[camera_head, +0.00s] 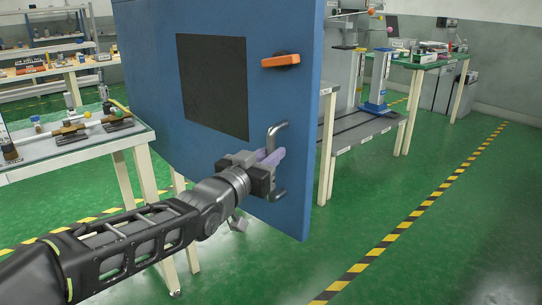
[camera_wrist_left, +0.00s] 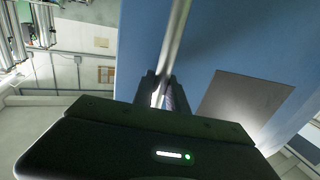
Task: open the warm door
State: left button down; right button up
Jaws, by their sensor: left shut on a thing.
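A blue door (camera_head: 210,130) with a dark square panel (camera_head: 212,86) fills the middle of the head view. It stands swung out, with its near edge toward the right. An orange lever (camera_head: 281,60) sits high near that edge. Below it is a grey bar handle (camera_head: 279,160). My left gripper (camera_head: 270,158) is shut on the handle. In the left wrist view the metal handle bar (camera_wrist_left: 176,40) runs up from between the fingers (camera_wrist_left: 165,92), with the blue door (camera_wrist_left: 225,45) behind. My right gripper is not in view.
A bench (camera_head: 75,145) with small items stands left of the door, close to my left arm. A grey platform (camera_head: 365,131) and a green-topped table (camera_head: 420,62) stand at the right. Green floor (camera_head: 440,235) with a yellow-black stripe is clear at right.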

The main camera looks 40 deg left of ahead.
pick_arm(q)
jog(key=shift+r, duration=0.1)
jog(key=c, duration=1.3)
grip_release()
jog(key=s, duration=0.2)
jog(key=s+p, duration=0.1)
jog(key=s, duration=0.2)
jog(key=s+d, duration=0.1)
jog(key=s, duration=0.1)
jog(key=shift+s, duration=0.35)
jog(key=shift+s, duration=0.1)
